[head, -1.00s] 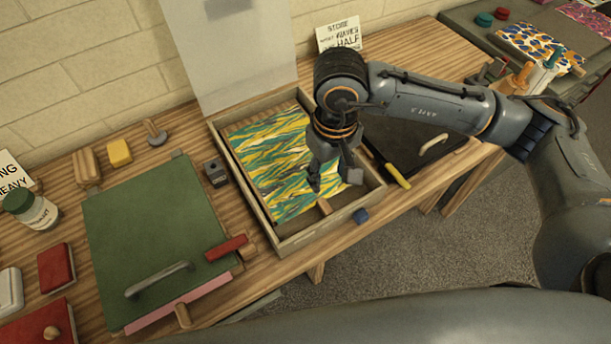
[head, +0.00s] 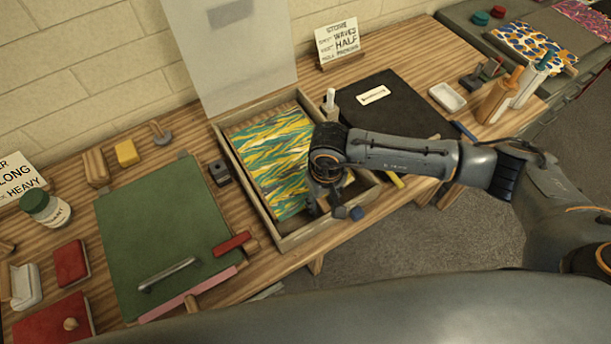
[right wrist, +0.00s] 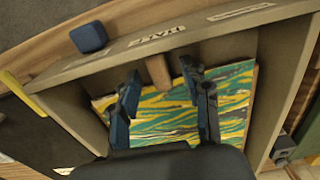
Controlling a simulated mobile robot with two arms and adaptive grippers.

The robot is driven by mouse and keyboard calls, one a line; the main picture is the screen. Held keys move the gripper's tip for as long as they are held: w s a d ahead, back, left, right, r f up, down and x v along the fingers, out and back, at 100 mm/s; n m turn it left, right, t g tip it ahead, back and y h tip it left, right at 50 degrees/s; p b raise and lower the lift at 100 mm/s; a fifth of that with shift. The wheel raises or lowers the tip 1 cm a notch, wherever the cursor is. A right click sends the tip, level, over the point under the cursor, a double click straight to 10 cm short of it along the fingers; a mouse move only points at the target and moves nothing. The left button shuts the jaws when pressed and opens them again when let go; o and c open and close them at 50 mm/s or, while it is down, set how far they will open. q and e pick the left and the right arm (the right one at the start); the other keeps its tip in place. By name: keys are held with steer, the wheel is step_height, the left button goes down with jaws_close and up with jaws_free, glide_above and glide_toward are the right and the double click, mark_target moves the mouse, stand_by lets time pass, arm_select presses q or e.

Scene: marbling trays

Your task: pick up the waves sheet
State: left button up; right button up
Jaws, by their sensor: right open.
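The waves sheet (head: 272,160), with green, yellow and white wavy streaks, lies flat in an open wooden tray (head: 291,238). My right gripper (head: 340,208) is over the tray's front right part and hides that part of the sheet. In the right wrist view the open fingers of my right gripper (right wrist: 165,88) are apart over the sheet (right wrist: 165,122), with nothing between them that I can see held. A small wooden block (right wrist: 158,70) is at the tray's front wall, just beyond the fingertips. My left gripper is not in view.
A translucent raised panel (head: 232,60) stands behind the tray. A green board (head: 150,225) with a handle lies to the left. A black folder (head: 388,108) lies to the right.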

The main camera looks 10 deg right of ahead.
steer(key=shift+c, duration=0.2)
steer(key=c, duration=0.9)
steer(key=shift+o, duration=0.2)
